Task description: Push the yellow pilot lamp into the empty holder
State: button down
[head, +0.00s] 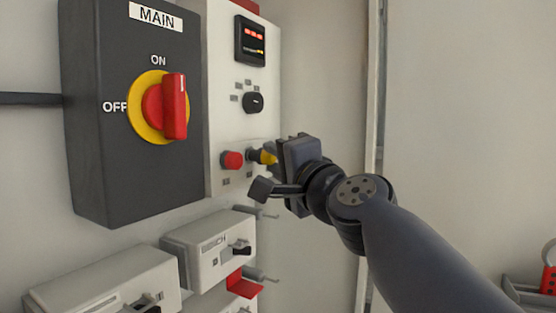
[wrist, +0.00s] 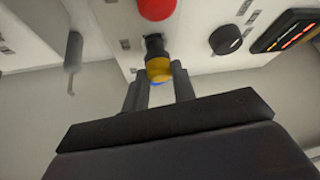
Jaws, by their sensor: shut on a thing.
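The yellow pilot lamp (head: 269,157) is between the fingers of my gripper (head: 273,158) in the head view, at the lower right of the white panel. In the wrist view the lamp (wrist: 158,69) sits between the two fingertips (wrist: 158,80), and the gripper is shut on it. A dark round holder (head: 253,156) on the panel is directly in front of the lamp. In the wrist view the dark holder (wrist: 155,46) lines up with the lamp and appears to meet it. I cannot tell how far in the lamp is.
A red lamp (head: 232,160) sits just left of the holder. A black knob (head: 253,102) and a lit display (head: 250,40) are above. The MAIN switch box (head: 130,170) stands out at left.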

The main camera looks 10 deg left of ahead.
jog(key=shift+w+a+p, duration=0.3)
jog(key=shift+a+p, duration=0.1)
jog(key=shift+a, duration=0.55)
jog(key=c, duration=1.1)
grip_release()
jog(key=shift+a, duration=0.1)
jog(key=b+v, duration=0.3)
jog(key=v, duration=0.7)
jog(key=shift+s+d, duration=0.25)
jog(key=shift+s, duration=0.05)
jog(key=shift+w, duration=0.1)
